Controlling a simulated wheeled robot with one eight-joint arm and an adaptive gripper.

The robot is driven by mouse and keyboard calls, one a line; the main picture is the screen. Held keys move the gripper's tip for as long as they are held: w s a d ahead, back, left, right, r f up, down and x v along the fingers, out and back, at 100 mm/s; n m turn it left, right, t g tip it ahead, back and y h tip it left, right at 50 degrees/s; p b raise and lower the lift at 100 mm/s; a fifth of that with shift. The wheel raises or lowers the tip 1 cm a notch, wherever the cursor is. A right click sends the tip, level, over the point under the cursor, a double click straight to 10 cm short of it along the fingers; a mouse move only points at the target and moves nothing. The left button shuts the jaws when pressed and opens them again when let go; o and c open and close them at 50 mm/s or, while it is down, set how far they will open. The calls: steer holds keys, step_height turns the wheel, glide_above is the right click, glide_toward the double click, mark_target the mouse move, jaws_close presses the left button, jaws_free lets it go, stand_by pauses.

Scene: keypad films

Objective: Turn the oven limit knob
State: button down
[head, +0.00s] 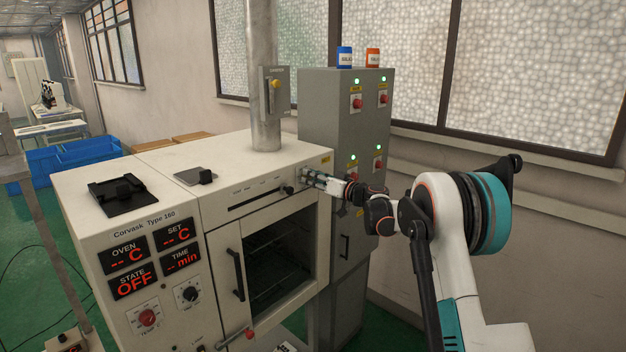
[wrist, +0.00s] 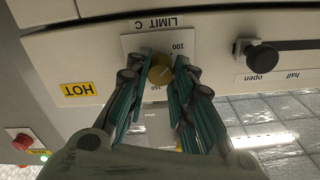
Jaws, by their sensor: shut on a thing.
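The oven limit knob (wrist: 160,72) is a round yellow-brown knob on a white plate marked LIMIT C (wrist: 132,44), with 100 and 160 on its scale. In the wrist view the teal fingers of my gripper (wrist: 161,68) sit on both sides of the knob, shut on it. In the head view my gripper (head: 309,179) reaches from the right to the upper right corner of the oven front (head: 205,300). My fingers hide the knob there. I cannot read its exact setting.
A black slider knob (wrist: 262,54) marked half and open is close beside the plate. A yellow HOT label (wrist: 77,89) is on the other side. The oven door handle (head: 238,275) is below. A grey cabinet (head: 325,110) with red buttons stands behind.

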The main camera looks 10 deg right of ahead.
steer(key=shift+m, duration=0.3)
steer(key=m+b, duration=0.4)
steer(key=m, duration=0.7)
steer(key=m+b, duration=0.4)
steer(key=m, duration=0.8)
steer(key=shift+f+m+b, duration=0.2)
steer(key=shift+m+b, duration=0.1)
steer(key=shift+b, duration=0.1)
steer(key=c, duration=1.4)
jaws_free()
steer(key=shift+d, duration=0.1)
